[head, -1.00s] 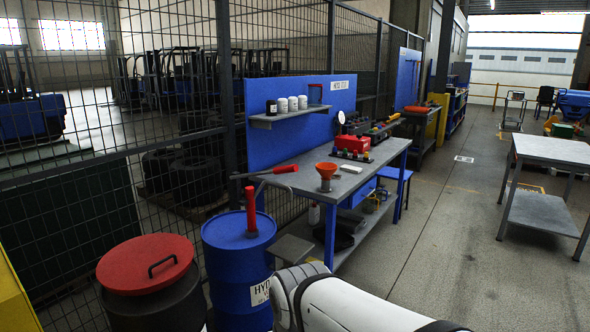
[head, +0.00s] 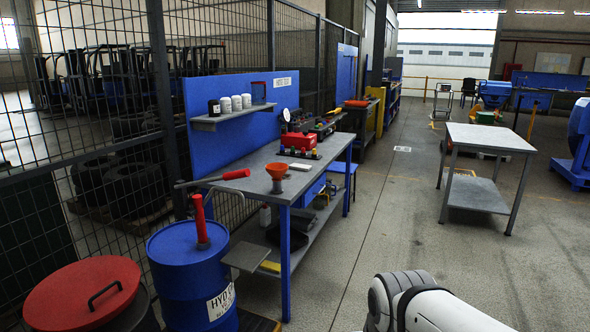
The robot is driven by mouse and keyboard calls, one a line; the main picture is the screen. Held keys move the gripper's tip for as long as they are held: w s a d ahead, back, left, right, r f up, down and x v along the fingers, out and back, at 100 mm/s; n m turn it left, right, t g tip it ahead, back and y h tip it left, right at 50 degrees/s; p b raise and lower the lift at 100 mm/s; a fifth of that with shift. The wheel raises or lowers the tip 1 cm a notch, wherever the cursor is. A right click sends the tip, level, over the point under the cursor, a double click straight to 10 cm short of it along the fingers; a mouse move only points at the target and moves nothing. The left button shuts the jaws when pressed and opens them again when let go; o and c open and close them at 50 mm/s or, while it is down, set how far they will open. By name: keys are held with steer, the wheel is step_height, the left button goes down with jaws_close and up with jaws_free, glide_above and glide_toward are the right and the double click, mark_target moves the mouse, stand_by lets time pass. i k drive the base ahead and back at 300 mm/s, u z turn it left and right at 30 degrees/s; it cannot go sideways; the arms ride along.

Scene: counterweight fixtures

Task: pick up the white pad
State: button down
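A small flat white item that looks like the white pad (head: 300,167) lies on the grey top of the blue-framed workbench (head: 258,174). It is just in front of a row of small dark items with coloured tops and to the right of an orange funnel (head: 277,172). It is small in the picture, so its details cannot be told. My white arm shows at the bottom right, well apart from the bench. My gripper is not in view.
A blue drum (head: 190,285) with a red-handled tool (head: 201,222) on it and a red-lidded bin (head: 84,292) stand at the bench's near end. Another red-handled tool (head: 236,174) lies on the bench. A grey table (head: 487,137) stands right. The floor (head: 385,220) between is clear.

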mark_target(294, 166)
steer(key=z, duration=0.25)
steer(key=i, duration=0.55)
steer(key=z, duration=0.5)
steer(key=i, duration=1.55)
steer(key=z, duration=0.25)
steer(key=i, duration=1.6)
steer(key=u, duration=0.9)
steer(key=i, duration=1.35)
steer(key=u, duration=0.75)
steer(key=i, duration=0.3)
steer(key=u, duration=0.3)
steer(key=k, duration=0.75)
steer(key=u, duration=0.25)
steer(key=i, duration=0.3)
steer(key=z, duration=0.1)
